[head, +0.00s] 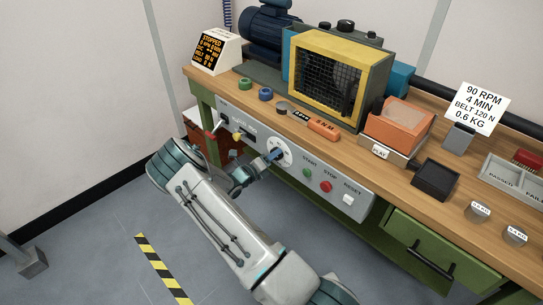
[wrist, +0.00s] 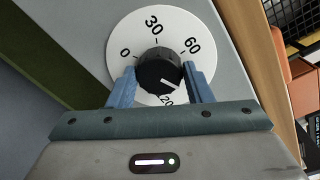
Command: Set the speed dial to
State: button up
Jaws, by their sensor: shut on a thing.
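The speed dial (head: 287,145) is a white disc with a dark knob on the grey control panel. In the wrist view its black knob (wrist: 158,71) sits between the two blue fingers of my gripper (wrist: 158,78), which is shut on it. The dial face (wrist: 125,32) shows 0, 30 and 60, and a partly hidden number ending in 20 below. The knob's white mark points to the lower right, between the partly hidden number and my right finger, which covers part of the scale. In the head view my gripper (head: 274,155) reaches the dial from the left.
On the panel, START (head: 307,173), STOP (head: 326,187) and RESET (head: 348,199) buttons lie right of the dial. A red-handled lever (head: 212,135) is to its left. A card (head: 478,108) reads 90 RPM, 4 MIN, BELT 120 N, 0.6 KG. A display (head: 213,50) reads STOPPED.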

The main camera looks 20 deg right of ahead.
jog(key=shift+n, duration=0.6)
jog(key=o, duration=1)
jog(key=v, duration=1.3)
jog(key=shift+s+a, duration=0.15)
jog(key=shift+a, duration=0.25)
